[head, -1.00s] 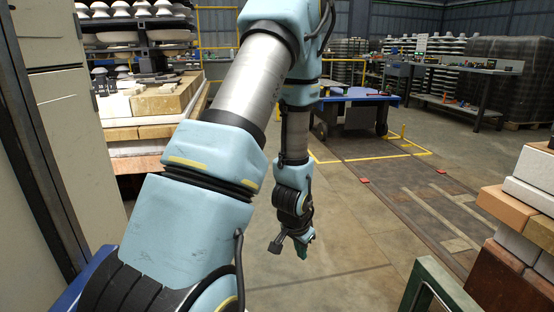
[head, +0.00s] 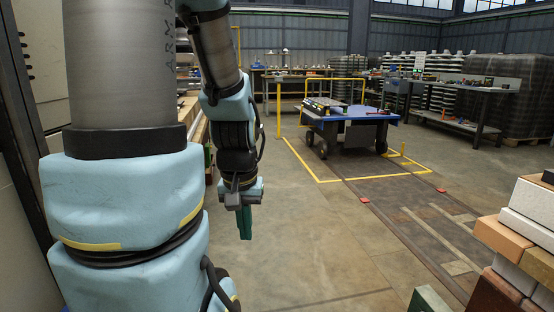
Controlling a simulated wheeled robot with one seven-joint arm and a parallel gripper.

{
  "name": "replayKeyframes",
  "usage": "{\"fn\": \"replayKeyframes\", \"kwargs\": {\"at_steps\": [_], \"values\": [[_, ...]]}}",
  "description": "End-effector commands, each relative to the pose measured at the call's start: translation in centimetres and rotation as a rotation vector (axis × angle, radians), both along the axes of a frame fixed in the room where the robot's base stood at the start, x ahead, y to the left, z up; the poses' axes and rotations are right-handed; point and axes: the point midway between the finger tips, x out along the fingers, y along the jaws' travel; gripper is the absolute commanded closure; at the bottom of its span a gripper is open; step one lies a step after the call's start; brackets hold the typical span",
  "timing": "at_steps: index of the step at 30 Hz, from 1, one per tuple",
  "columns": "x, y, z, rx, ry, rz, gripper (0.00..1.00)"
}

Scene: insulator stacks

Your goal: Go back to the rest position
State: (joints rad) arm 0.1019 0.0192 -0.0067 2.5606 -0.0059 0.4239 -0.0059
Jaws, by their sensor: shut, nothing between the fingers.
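My gripper (head: 244,222) hangs at the end of my arm in the left middle of the head view, with green fingers pointing down. The fingers are together, with nothing seen between them. It is in the air over bare floor, apart from everything around it. My own upper arm fills much of the left side and hides what lies behind it.
A blue wheeled table (head: 352,122) stands inside a yellow floor outline (head: 328,181). Stacked bricks and blocks (head: 525,235) are close at the lower right. Workbenches (head: 462,104) stand farther back. The middle floor (head: 330,235) is clear.

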Motion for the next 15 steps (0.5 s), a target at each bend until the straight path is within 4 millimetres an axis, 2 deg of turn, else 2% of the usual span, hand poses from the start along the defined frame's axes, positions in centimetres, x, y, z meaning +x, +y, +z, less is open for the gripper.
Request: {"fn": "replayKeyframes", "kwargs": {"at_steps": [1, 5, 15], "values": [[0.0, 0.0, 2.3, 0.000, 0.000, -0.001, 1.00], [0.0, 0.0, 6.1, 0.000, -0.001, -0.001, 1.00], [0.1, 0.0, 17.0, 0.000, -0.001, -0.002, 1.00]]}}
